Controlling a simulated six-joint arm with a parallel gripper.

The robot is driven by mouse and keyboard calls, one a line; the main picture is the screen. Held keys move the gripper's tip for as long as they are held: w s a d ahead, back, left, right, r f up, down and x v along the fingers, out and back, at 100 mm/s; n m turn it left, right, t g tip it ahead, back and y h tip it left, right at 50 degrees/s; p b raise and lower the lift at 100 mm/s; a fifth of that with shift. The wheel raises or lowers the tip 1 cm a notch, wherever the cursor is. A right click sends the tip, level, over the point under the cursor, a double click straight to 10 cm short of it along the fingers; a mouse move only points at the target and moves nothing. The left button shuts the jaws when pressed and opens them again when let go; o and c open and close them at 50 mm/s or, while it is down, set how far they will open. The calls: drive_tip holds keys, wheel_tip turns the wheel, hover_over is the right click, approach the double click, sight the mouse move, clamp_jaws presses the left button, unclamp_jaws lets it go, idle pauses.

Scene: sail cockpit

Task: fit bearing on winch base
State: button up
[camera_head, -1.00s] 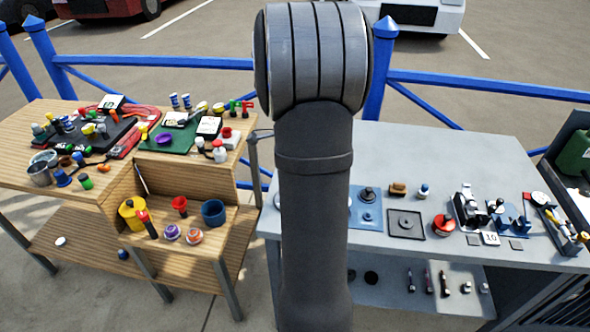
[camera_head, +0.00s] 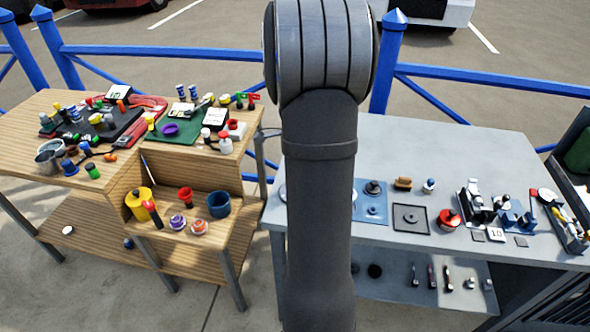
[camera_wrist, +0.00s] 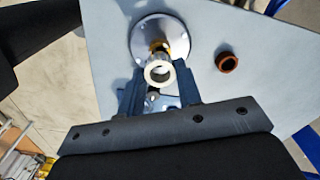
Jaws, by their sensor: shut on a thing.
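A cream ring, the bearing (camera_wrist: 154,76), is held between the two fingers of my gripper (camera_wrist: 160,86) in the wrist view. The winch base (camera_wrist: 144,22) is a round silver-grey plate with a brass-coloured post (camera_wrist: 157,46) at its middle. The ring appears in front of the post and overlaps it in this view. I cannot tell whether the ring touches the post or is apart from it. In the head view my arm hides the gripper, the ring and nearly all of the base.
A brown ring (camera_wrist: 229,62) lies on the grey table (camera_head: 440,160), right of the base in the wrist view. A blue mat (camera_head: 371,211), a dark square tray (camera_head: 411,228) and a red round part (camera_head: 448,222) lie further right. A wooden bench (camera_head: 60,110) with many small parts stands left.

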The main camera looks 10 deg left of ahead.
drive_tip(key=shift+f, duration=1.65)
idle(0.6)
drive_tip(key=o, duration=1.1)
drive_tip(key=shift+c, duration=0.2)
drive_tip(key=shift+o, duration=0.4)
drive_tip(key=o, duration=0.3)
drive_tip(key=shift+r, duration=0.1)
drive_tip(key=shift+r, duration=3.1)
